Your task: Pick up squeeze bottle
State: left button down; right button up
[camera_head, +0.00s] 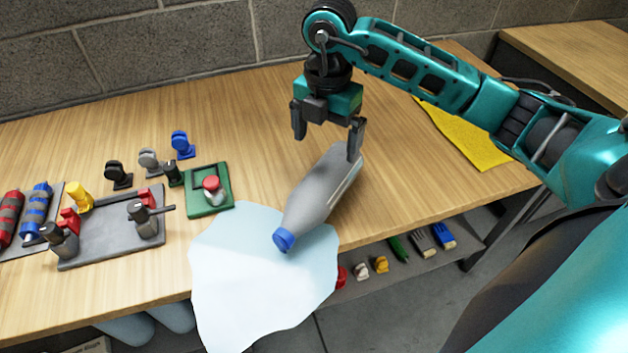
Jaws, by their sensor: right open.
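The squeeze bottle (318,193) is grey with a blue cap. It lies on its side on the wooden table, its cap end over a pale blue cloth and pointing toward the front edge. My right gripper (328,143) is open above the far end of the bottle, fingers pointing down. One finger overlaps the bottle's far end in the picture; I cannot tell if it touches. My left gripper is not in view.
The pale cloth (255,275) hangs over the table's front edge. A grey tray (105,235), a green fixture (222,200) and several small coloured parts stand at left. A yellow cloth (462,135) lies at right. A brick wall (180,45) stands behind.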

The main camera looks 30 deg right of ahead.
aim_at(324, 183)
notch_tip(324, 183, down, 12)
jog(key=shift+a+f, duration=0.1)
jog(key=shift+a, duration=0.05)
dwell(0.4)
jog(key=shift+c, duration=0.4)
